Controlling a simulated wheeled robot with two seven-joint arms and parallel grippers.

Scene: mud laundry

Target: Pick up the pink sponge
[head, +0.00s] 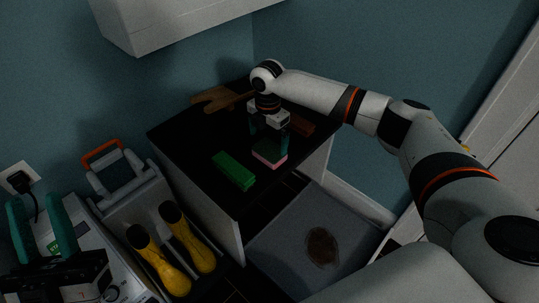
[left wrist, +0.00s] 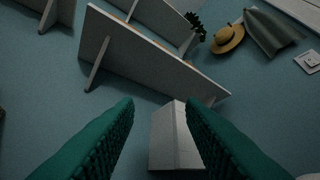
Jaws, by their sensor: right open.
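The pink sponge (head: 271,160) lies near the front right edge of the black counter top (head: 190,145); it has a greenish upper face and a pink lower edge. My right gripper (head: 269,146) points down directly over it, open, with its teal fingers to either side of the sponge's far part. Whether the fingers touch it I cannot tell. My left gripper (head: 42,228) is at the lower left of the head view, away from the counter. Its two teal fingers stand apart with nothing between them in the left wrist view (left wrist: 160,120).
A green block (head: 234,171) lies left of the sponge. A reddish-brown block (head: 301,123) and a wooden object (head: 222,99) lie further back. Yellow boots (head: 175,250) and a grey carrier with an orange handle (head: 120,175) stand left. A grey mat (head: 285,260) has a brown stain.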

